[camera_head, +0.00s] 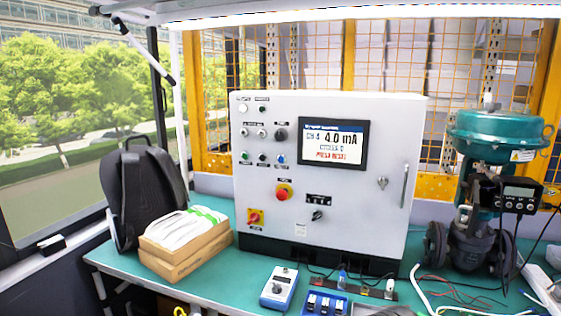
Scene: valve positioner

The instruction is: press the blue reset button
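The blue button (281,158) is on the front of the light grey control cabinet (350,220). It sits at the right end of the lower button row, beside a black button (262,157) and a green button (244,156). The small labels are too blurred to read. The cabinet's screen (333,143), right of the buttons, shows "4.0 mA" with a line of red text below it. Nothing covers the blue button. My gripper is not in view.
A red and yellow emergency stop (284,193) and a red and yellow rotary switch (255,217) sit below the buttons. On the green bench (225,279) are a box (184,252), a backpack (150,190), a blue handheld device (279,288) and a teal valve (495,135). Cables lie at right.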

